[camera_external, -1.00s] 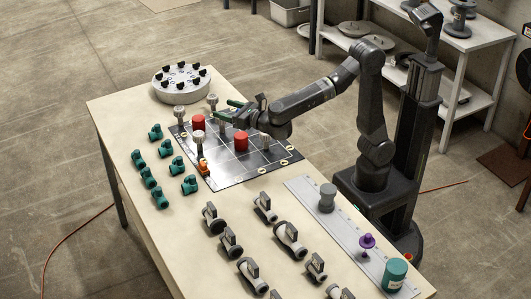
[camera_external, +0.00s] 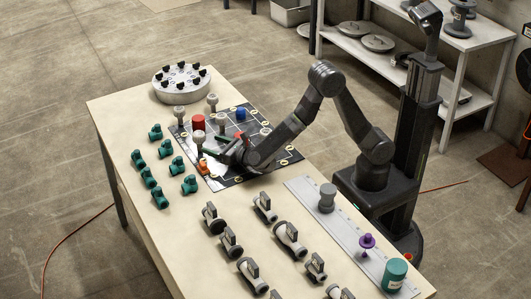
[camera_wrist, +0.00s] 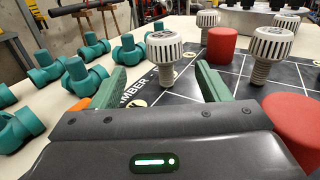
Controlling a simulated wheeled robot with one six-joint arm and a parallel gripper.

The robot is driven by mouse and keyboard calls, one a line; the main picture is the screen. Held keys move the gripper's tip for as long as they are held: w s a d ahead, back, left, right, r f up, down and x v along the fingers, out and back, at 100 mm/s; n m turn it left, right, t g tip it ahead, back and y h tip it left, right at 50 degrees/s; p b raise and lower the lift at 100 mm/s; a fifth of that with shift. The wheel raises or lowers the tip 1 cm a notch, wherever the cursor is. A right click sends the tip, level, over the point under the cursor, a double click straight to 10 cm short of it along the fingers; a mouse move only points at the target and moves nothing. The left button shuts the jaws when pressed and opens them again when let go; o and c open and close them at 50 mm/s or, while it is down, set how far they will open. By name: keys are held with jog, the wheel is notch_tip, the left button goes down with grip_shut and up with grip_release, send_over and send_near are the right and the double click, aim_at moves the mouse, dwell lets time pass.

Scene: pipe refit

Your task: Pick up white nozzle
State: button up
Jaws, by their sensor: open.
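Several white nozzles with ribbed caps and grey threaded stems stand upright on a black gridded board (camera_external: 243,175). One white nozzle (camera_wrist: 163,48) stands ahead of my gripper, between the lines of its two green fingers, in the wrist view; it shows just beyond the fingers in the external view (camera_external: 198,136). A second nozzle (camera_wrist: 271,45) stands to the right, with others (camera_wrist: 208,19) further back. My gripper (camera_wrist: 158,82) is open and empty, low over the board, with fingers pointing at the nearest nozzle. It also shows in the external view (camera_external: 207,149).
A red cylinder (camera_wrist: 221,45) stands behind the nearest nozzle, and another (camera_wrist: 297,118) is close to my gripper's right. A blue piece (camera_external: 240,113) is on the board. An orange piece (camera_external: 203,167) sits by the fingers. Teal fittings (camera_wrist: 82,75) stand at left; valves (camera_external: 289,238) fill the front.

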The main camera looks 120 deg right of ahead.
aim_at(204, 139)
jog(key=shift+x, duration=1.15)
jog(key=x, duration=0.3)
jog(key=p+x, duration=0.1)
jog(key=shift+s+d+r, duration=0.2)
jog(key=shift+d+r, duration=0.05)
jog(key=shift+d, duration=0.3)
jog(key=shift+w+d, duration=0.3)
jog(key=shift+d, duration=0.05)
jog(key=c, duration=1.1)
